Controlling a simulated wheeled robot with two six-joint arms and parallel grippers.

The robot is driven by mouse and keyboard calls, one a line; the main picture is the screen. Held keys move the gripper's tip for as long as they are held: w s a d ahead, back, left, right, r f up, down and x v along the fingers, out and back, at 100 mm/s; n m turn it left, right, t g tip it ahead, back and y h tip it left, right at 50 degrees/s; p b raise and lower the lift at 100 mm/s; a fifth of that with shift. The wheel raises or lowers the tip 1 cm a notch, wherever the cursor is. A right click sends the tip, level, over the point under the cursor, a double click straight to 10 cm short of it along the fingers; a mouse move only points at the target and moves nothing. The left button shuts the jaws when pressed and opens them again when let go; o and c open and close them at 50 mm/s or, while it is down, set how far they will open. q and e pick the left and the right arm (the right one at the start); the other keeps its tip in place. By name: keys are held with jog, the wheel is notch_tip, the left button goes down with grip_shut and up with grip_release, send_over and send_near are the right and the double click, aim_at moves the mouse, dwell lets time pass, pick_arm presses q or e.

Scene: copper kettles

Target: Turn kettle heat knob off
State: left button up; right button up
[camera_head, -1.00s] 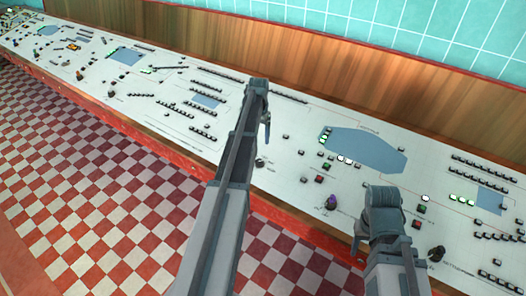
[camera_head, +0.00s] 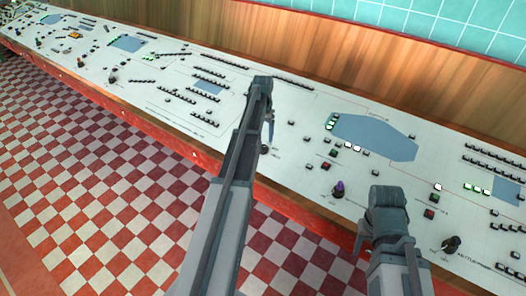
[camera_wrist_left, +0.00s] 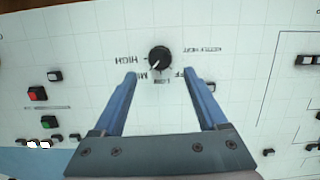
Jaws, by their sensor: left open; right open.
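The black kettle heat knob (camera_wrist_left: 159,58) is on the white panel in the left wrist view, with upside-down HIGH, MED, LOW and OFF labels around it. Its white pointer mark faces the lower left of that picture, on the HIGH and MED side. My left gripper (camera_wrist_left: 160,76) is open, and its two blue fingers lie either side of the knob in the picture, the knob just beyond the tips. I cannot tell the depth gap. In the head view my left gripper (camera_head: 268,128) is mostly hidden by its arm. My right gripper (camera_head: 359,238) is open and partly visible at the panel's front edge.
The long white panel (camera_head: 290,165) carries other knobs, a purple-topped one (camera_head: 338,189) and a black one (camera_head: 451,244). Red and green buttons (camera_wrist_left: 37,94) sit left of the knob in the wrist view. The checkered floor (camera_head: 110,190) in front is clear.

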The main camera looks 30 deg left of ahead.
aim_at(263, 147)
pick_arm(q)
notch_tip(263, 147, down, 6)
jog(key=b, duration=0.5)
jog(key=shift+f, duration=0.1)
grip_shut()
